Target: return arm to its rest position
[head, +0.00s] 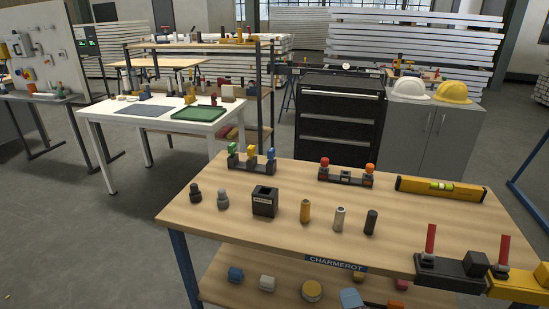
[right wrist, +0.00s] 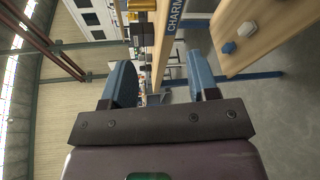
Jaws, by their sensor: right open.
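My right gripper (right wrist: 161,78) shows in the right wrist view with its two blue fingers wide apart and nothing between them. The wooden workbench (head: 420,215) with the CHARMEROT label appears sideways beyond the fingers in that view, its edge (right wrist: 165,42) running between them. I cannot tell the exact distance to the bench. Neither of my grippers shows in the head view, and my left gripper is in no view.
The bench holds a black box (head: 265,202), several cylinders, coloured-knob racks (head: 345,178), a yellow level (head: 440,189) and red-handled clamps (head: 440,268). Its lower shelf (right wrist: 262,30) holds loose parts. A white table (head: 110,114) stands behind left. Grey floor (head: 110,240) is clear at left.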

